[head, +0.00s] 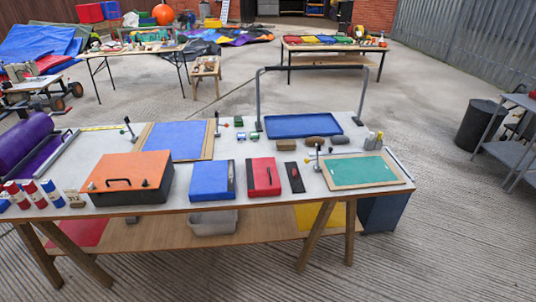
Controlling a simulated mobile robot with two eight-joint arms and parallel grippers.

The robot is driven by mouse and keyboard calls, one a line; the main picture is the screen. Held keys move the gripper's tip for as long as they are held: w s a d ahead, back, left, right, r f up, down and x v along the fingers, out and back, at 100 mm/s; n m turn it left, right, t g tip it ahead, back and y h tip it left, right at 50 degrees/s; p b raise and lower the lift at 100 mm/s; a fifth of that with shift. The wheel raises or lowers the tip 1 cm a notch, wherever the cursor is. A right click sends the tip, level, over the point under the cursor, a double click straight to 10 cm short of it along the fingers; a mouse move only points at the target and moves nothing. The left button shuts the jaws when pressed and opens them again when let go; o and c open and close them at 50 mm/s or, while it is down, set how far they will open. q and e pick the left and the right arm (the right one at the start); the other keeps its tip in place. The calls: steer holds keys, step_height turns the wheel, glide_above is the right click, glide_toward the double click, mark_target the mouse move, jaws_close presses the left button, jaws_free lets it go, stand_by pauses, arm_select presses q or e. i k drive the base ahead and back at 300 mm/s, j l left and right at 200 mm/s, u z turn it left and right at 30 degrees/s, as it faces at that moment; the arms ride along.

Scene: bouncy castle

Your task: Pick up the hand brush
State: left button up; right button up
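Several small items lie in a row on the white worktable, in front of the blue tray. A brown, rounded, brush-like block (314,139) is in this row, and it may be the hand brush. A shorter dark brown block (286,145) lies to its left, and a small grey-brown piece (340,140) lies to its right. They are too small to tell for sure which one is the brush. Neither of my grippers is in the head view.
The white worktable (75,147) holds an orange-topped case (128,172), a blue box (211,182), a red box (263,178), a blue tray (303,126) and a green mat (362,171). A grey metal frame (258,95) rises over the tray. Concrete floor lies in front.

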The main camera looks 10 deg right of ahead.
mark_target(285, 145)
steer(key=i+l, duration=0.1)
steer(key=i, duration=0.7)
steer(key=i+l, duration=0.1)
steer(key=i, duration=0.7)
steer(key=i+l+u, duration=0.1)
steer(key=i, duration=0.75)
